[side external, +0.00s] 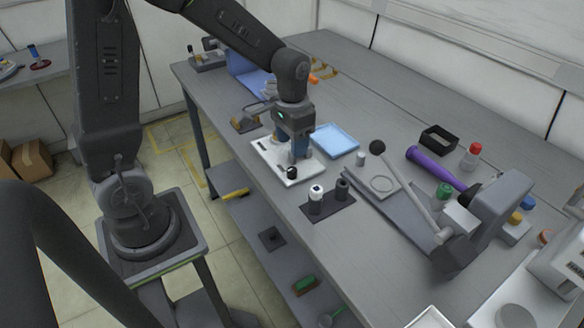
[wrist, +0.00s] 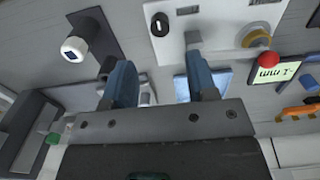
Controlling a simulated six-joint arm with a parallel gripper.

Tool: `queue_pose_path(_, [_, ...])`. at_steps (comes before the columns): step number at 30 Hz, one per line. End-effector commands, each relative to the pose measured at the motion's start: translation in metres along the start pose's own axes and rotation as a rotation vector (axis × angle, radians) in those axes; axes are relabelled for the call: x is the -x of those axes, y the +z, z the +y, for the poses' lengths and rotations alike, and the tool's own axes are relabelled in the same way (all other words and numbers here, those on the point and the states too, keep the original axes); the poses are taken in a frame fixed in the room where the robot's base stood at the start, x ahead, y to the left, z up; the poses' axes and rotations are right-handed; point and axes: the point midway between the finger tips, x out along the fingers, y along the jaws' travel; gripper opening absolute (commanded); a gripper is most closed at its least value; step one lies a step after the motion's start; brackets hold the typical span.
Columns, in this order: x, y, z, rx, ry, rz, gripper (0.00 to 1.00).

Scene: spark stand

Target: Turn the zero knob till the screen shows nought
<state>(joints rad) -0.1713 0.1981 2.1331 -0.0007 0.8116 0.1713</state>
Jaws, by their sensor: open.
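A black knob with a white mark (wrist: 160,24) stands on a white panel (wrist: 220,14) at the top of the wrist view. The knob also shows at the front of the panel in the side view (side external: 291,173). My gripper (side external: 299,156) is over the panel, just behind the knob. In the wrist view its two blue fingers (wrist: 161,75) are apart with nothing between them, and the knob lies beyond their tips. A small pale screen (wrist: 273,73) at the right of the wrist view bears dark marks that look like "1 mm" turned over; the reading is unclear.
A white-capped post (side external: 316,193) and a dark post (side external: 342,188) stand on a dark plate close to the panel. A light-blue tray (side external: 336,140) lies behind the gripper. A red ball (wrist: 268,59) is near the screen. A lever device (side external: 440,240) fills the right.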

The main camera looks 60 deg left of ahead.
Motion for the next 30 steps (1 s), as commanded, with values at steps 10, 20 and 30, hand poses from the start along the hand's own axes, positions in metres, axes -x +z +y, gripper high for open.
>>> queue_pose_path(10, [-0.067, 0.001, 0.0, 0.0, 0.001, -0.004, 0.53])
queue_pose_path(20, [-0.086, 0.0, 0.0, 0.0, 0.001, 0.001, 0.53])
queue_pose_path(30, [-0.085, 0.0, 0.0, 0.0, 0.001, 0.002, 0.39])
